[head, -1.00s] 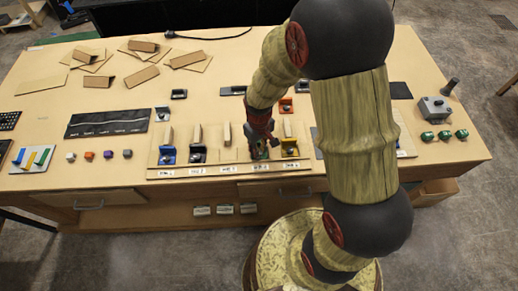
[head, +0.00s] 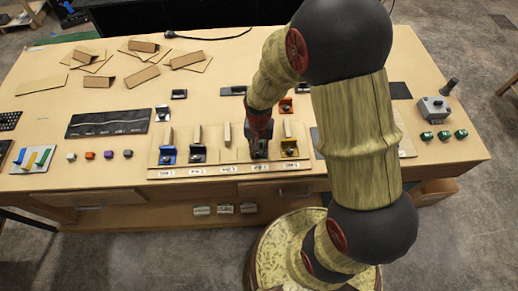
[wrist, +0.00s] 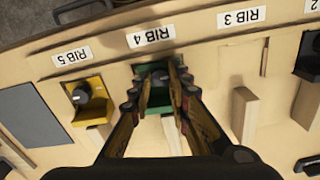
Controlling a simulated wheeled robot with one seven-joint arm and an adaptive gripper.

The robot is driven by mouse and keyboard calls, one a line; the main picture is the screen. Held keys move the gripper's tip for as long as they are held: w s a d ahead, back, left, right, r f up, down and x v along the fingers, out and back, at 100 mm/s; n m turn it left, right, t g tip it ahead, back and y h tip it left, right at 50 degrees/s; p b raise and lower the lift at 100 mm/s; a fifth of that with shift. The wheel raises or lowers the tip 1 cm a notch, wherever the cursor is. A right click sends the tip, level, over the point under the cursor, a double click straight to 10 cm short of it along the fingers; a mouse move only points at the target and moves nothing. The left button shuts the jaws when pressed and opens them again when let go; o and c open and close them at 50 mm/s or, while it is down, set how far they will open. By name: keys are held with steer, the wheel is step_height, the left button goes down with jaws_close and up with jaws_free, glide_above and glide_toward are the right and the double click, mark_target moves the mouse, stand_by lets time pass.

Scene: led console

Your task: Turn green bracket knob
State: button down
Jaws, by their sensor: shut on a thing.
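The green bracket (wrist: 150,69) stands at the RIB 4 label on the panel, seen in the wrist view. Its dark knob (wrist: 160,80) lies between my fingertips. My gripper (wrist: 159,86) is shut on that knob, one finger on each side. In the head view my gripper (head: 259,152) points down at the front of the panel and hides most of the bracket. The fingers cover part of the knob, and I cannot tell its angle.
A yellow bracket with a dark knob (wrist: 81,97) is close by at RIB 5. Wooden ribs (wrist: 243,113) stand up from the panel beside the bracket. Black and blue brackets (head: 168,154) are further left. Cardboard pieces (head: 97,81) lie at the back left.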

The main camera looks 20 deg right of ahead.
steer(key=shift+r+m, duration=0.1)
steer(key=shift+m, duration=0.6)
steer(key=shift+w, duration=0.1)
steer(key=c, duration=1.9)
jaws_free()
step_height(320, 180, up, 12)
